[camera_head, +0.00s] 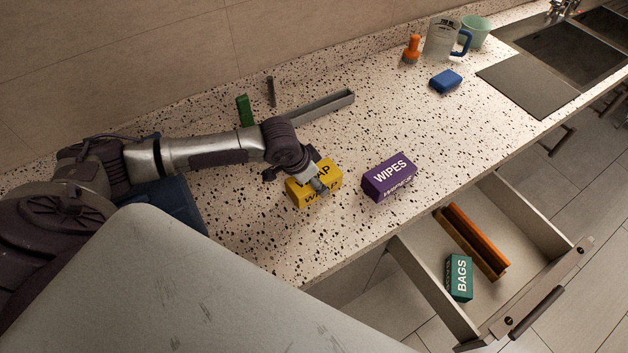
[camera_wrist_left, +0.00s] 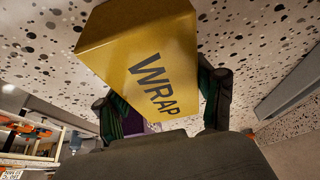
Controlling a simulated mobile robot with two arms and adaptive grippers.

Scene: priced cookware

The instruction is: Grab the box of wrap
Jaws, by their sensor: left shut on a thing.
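The yellow box of wrap (camera_head: 301,193) is on or just above the speckled counter, in the middle of the head view. My left gripper (camera_head: 318,179) is shut on it from above, and its fingers cover part of the lettering. In the left wrist view the box of wrap (camera_wrist_left: 150,62) fills the space between the fingers of my left gripper (camera_wrist_left: 165,105), one on each side. I cannot tell whether the box touches the counter. My right gripper does not show.
A purple wipes box (camera_head: 389,177) stands just right of the wrap. A grey tray (camera_head: 320,106), a green block (camera_head: 244,111) and a blue sponge (camera_head: 446,81) are farther back. An open drawer (camera_head: 416,285) holds a green bags box (camera_head: 459,278) and an orange divider (camera_head: 470,240).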

